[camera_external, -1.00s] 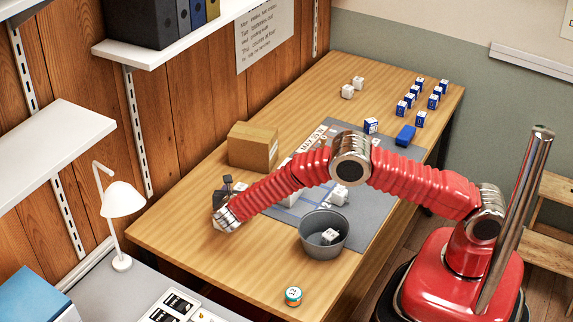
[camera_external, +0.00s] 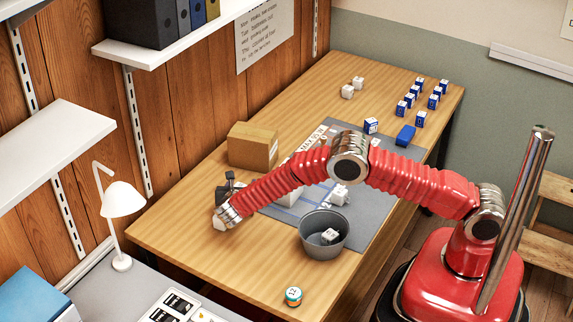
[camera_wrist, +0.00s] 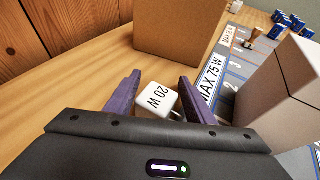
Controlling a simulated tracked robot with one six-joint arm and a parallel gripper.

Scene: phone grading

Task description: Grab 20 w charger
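The white charger (camera_wrist: 157,101) marked "20 W" lies on the wooden table, between the two purple fingers of my gripper (camera_wrist: 157,90) in the wrist view. The fingers stand apart on either side of it, and I see no firm hold. Its prongs point to the right. In the external view my gripper (camera_external: 222,213) is low over the table's left part, and a small white patch shows at its tip.
A cardboard box (camera_external: 252,146) stands just beyond my gripper. A grey mat (camera_external: 375,190) marked "MAX 75 W" lies to the right, with a grey bucket (camera_external: 324,234) at its front edge. Blue-and-white boxes (camera_external: 421,118) stand at the far end. The front left tabletop is mostly clear.

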